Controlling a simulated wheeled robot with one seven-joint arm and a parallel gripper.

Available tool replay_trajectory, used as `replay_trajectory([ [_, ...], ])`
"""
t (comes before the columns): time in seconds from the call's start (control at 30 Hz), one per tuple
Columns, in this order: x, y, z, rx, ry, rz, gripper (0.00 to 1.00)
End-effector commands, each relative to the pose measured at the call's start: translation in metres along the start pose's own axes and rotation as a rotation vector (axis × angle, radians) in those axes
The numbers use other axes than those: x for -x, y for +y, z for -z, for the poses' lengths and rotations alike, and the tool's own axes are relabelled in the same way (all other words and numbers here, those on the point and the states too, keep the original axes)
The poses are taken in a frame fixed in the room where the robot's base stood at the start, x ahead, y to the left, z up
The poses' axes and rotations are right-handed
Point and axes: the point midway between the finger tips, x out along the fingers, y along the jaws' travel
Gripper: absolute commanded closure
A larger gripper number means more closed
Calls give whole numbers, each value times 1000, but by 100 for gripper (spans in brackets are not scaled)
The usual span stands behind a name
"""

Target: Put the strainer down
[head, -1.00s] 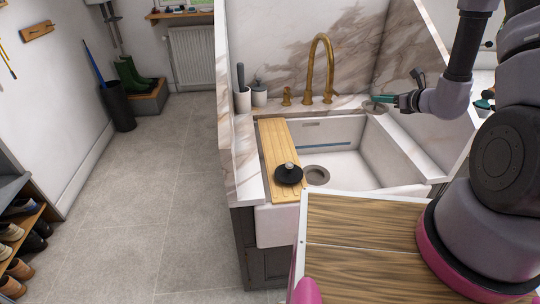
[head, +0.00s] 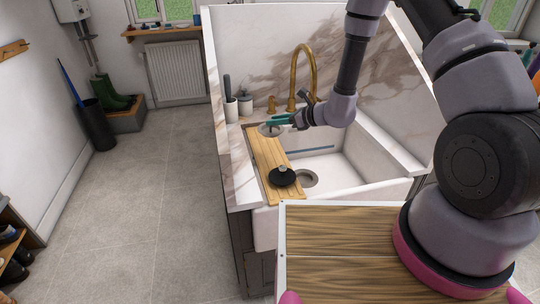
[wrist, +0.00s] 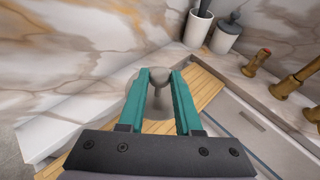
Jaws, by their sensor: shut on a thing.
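My gripper (head: 281,122) is shut on the strainer (head: 269,131), a round grey disc with a small knob. In the wrist view the knob sits between the teal fingertips (wrist: 160,74), and the grey disc (wrist: 156,125) shows behind and between the fingers. The strainer is at the back end of the ribbed wooden board (head: 267,156), which lies along the left side of the white sink (head: 350,170). I cannot tell whether it touches the board or hangs just above it.
A brass tap (head: 299,75), a brush cup (head: 230,106) and a grey jar (head: 245,104) stand behind.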

Motion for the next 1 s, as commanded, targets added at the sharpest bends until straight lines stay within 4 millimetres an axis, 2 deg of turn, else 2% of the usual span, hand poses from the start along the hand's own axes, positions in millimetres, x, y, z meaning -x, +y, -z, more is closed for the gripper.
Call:
replay_trajectory([
  [0.2,-16,3,36,-2,2,-6,100],
  [0.43,-26,2,58,-1,2,-5,100],
  [0.6,-35,3,82,-1,2,-5,100],
  [0.73,-39,2,90,1,0,-4,100],
  [1.0,-39,2,90,1,0,-4,100],
])
